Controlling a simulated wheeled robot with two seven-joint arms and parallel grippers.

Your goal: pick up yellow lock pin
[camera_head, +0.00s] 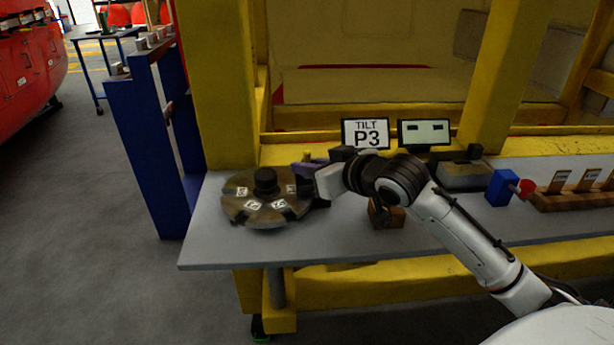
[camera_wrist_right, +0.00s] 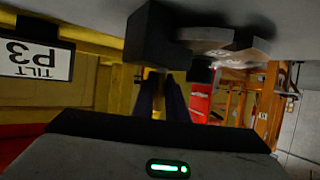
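My right gripper (camera_head: 308,168) is at the back right edge of the round disc (camera_head: 243,212), with dark purple fingers pointing left. A small yellowish piece (camera_head: 307,155) shows just above the fingers; it may be the yellow lock pin, but it is too small to be sure. In the right wrist view, which is upside down, the two fingers (camera_wrist_right: 162,100) stand close together with a thin yellow strip between them. I cannot tell whether that strip is the pin or the yellow frame behind. My left gripper is out of view.
The disc carries white labels and a black hub (camera_head: 265,181) on a grey table (camera_head: 330,246). A "TILT P3" sign (camera_head: 365,133) and a small screen (camera_head: 423,132) stand behind. A wooden block (camera_head: 388,215) sits below my arm. A blue block (camera_head: 501,187) stands at right.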

